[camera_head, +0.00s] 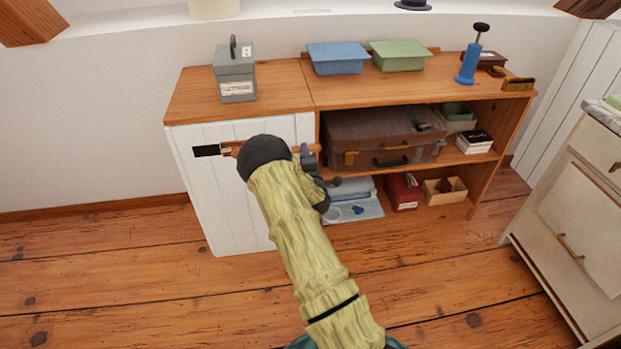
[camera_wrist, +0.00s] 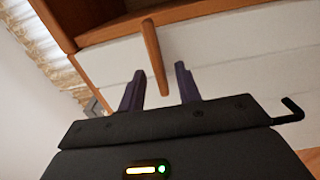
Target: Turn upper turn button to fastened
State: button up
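The white plank door (camera_head: 233,180) is at the left of the wooden cabinet and looks closed. A slim wooden turn button (camera_wrist: 153,50) shows in the wrist view. It runs from beside the brown wooden edge over the white boards, across their seams. My gripper (camera_wrist: 159,72) has its two dark fingers apart, with the button's lower end between them; I cannot tell whether either touches it. In the head view my gripper (camera_head: 311,158) is at the door's upper right edge, and my arm hides much of the door. I cannot make out a second turn button.
A grey box (camera_head: 235,76), blue bin (camera_head: 337,58) and green bin (camera_head: 399,55) stand on top. A pale drawer unit (camera_head: 570,215) is at right. Floor in front is clear.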

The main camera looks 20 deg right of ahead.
jog(key=p+v, duration=0.2)
jog(key=v, duration=1.4)
jog(key=shift+r, duration=0.1)
jog(key=s+a+r+m+g+y, duration=0.3)
jog(key=s+a+r+m+g, duration=0.35)
jog(key=s, duration=0.35)
jog(key=s+a+r+m+g+y, duration=0.2)
jog(key=s+a+r+m+g, duration=0.5)
jog(key=s, duration=0.4)
notch_tip(320, 180, up, 31)
jog(key=a+m+g+p, duration=0.1)
jog(key=p, duration=3.1)
jog(key=shift+a+f, duration=0.25)
